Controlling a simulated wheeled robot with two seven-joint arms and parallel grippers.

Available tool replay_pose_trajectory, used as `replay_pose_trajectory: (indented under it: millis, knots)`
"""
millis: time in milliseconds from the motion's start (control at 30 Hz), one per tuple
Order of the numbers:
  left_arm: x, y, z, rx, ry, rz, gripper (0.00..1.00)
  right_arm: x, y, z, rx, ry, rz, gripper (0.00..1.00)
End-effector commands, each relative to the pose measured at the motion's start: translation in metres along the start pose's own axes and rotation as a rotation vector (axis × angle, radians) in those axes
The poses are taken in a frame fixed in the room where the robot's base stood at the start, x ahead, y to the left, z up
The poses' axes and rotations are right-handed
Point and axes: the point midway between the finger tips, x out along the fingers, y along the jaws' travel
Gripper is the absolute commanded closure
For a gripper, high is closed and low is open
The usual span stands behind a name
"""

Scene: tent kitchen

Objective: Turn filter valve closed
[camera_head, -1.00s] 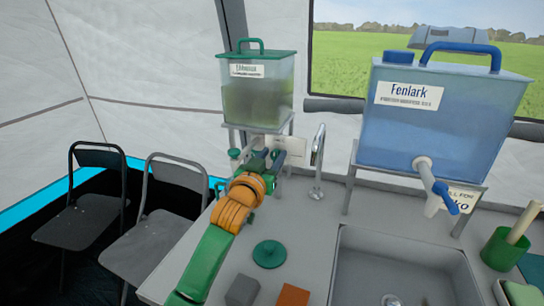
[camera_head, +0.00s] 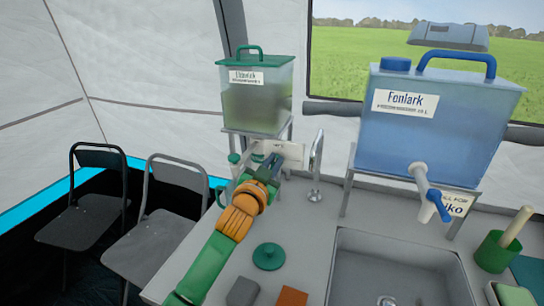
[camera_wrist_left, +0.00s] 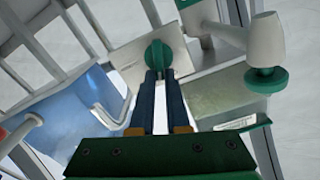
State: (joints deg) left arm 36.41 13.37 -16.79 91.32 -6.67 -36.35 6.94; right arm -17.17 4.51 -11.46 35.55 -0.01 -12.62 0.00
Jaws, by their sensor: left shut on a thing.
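The green-lidded filter tank (camera_head: 257,95) with murky green water stands on a metal frame in the head view. Below it is a white panel (camera_head: 291,153). In the wrist view, the green valve handle (camera_wrist_left: 158,54) is in front of this panel (camera_wrist_left: 122,62). My left gripper (camera_wrist_left: 160,72) is shut on the valve handle, with both fingers close together. In the head view my left gripper (camera_head: 271,164) reaches the panel under the tank and hides the handle. My right gripper is not in view.
A white tap with a green knob (camera_wrist_left: 266,79) is beside the fingers. A metal spout (camera_head: 316,165) stands right of the panel. The blue water tank (camera_head: 440,125), sink (camera_head: 400,245) and green lid (camera_head: 269,256) are on the counter. Folding chairs (camera_head: 165,215) stand at left.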

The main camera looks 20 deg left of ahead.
Motion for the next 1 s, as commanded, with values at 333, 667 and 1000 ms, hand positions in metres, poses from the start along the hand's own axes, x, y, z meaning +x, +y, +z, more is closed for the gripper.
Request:
replay_pose_trajectory:
  millis: [333,667,1000]
  knots:
    - [0.000,0.005,-0.002,0.329,0.000,0.000,1.00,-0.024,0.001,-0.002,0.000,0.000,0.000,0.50]
    - [0.000,0.011,0.001,0.643,0.002,0.000,1.00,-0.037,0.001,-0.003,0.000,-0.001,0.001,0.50]
    - [0.000,0.015,0.006,0.949,0.002,-0.002,1.00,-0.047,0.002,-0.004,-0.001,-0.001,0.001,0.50]
